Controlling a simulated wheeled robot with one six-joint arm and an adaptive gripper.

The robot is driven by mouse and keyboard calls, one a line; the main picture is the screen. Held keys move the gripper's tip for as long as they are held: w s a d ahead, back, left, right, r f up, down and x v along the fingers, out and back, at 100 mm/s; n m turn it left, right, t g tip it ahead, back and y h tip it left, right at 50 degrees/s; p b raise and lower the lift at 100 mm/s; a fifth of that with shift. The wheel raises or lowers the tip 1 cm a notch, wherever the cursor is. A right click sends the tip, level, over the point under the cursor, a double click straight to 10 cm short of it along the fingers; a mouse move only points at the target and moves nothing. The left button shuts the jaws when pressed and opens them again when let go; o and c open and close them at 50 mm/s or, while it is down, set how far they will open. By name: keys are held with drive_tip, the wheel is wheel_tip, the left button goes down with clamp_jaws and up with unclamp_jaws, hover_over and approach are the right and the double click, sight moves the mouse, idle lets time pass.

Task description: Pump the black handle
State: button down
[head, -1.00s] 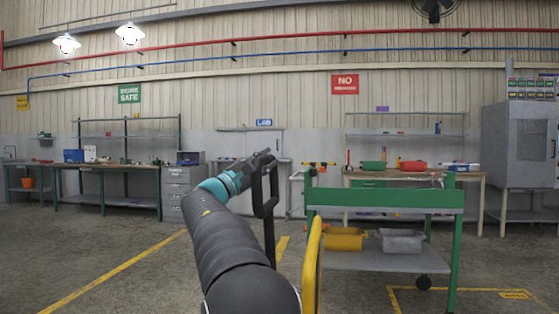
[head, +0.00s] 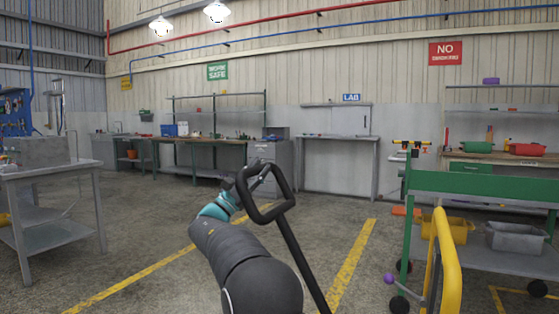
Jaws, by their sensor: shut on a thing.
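The black handle (head: 285,226) is a looped grip on a long black bar. The bar leans to the upper left, and its lower end runs out of the bottom of the head view. My gripper (head: 258,172) is at the upper left of the loop and is shut on the handle. The fingers are dark and small here, so the exact contact is hard to see. What the bar is fixed to is out of view.
A yellow curved rail (head: 443,262) stands close at the right. Behind it is a green cart (head: 480,187) with a yellow bin (head: 452,229) and a grey bin (head: 514,238). A grey table (head: 45,177) stands at the left. The floor between is open.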

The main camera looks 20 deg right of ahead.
drive_tip(key=shift+w+a+f+n+t, duration=0.3)
drive_tip(key=shift+w+a+f+t, duration=0.15)
drive_tip(key=shift+w+a, duration=0.25)
drive_tip(key=shift+g, duration=0.25)
drive_tip(key=c, duration=0.9)
unclamp_jaws()
drive_tip(key=shift+d, duration=0.1)
drive_tip(key=shift+f, duration=0.1)
